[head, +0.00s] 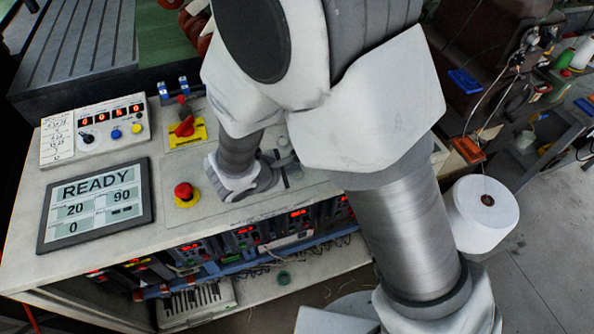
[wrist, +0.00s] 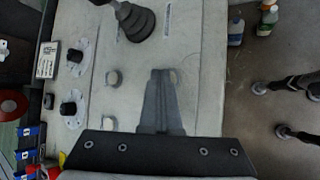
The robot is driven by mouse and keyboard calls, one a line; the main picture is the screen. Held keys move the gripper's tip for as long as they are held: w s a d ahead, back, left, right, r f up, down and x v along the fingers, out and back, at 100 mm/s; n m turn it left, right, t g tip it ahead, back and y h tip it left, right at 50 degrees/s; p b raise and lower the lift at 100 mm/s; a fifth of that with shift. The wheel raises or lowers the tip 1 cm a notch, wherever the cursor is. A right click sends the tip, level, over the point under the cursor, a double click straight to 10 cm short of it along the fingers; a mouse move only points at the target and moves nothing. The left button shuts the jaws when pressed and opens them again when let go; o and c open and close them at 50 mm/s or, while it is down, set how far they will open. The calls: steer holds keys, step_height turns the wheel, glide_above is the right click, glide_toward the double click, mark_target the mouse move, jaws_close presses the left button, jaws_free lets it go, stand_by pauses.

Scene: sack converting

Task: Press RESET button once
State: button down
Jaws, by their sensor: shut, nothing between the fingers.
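The pale console top (head: 120,200) carries the controls, and no RESET label is legible in either view. In the wrist view my gripper (wrist: 163,73) is shut and empty, with its fingers over the pale panel. A pale round button (wrist: 173,76) sits right at the fingertips, partly hidden by them; I cannot tell whether they touch. Two more pale round buttons, an upper one (wrist: 113,78) and a lower one (wrist: 109,122), lie to the left of the fingers. In the head view my arm covers most of this part of the console.
A red mushroom button (head: 184,192) on a yellow base and a red rotary switch (head: 185,126) stand left of my arm. A screen (head: 96,205) reads READY. A black-booted lever (wrist: 136,20) rises beyond the fingers. A white spool (head: 482,215) stands at the right.

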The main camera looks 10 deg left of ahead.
steer(key=shift+r+p, duration=0.4)
steer(key=shift+r, duration=0.4)
step_height(320, 180, up, 5)
steer(key=p, duration=0.3)
stand_by(0.8)
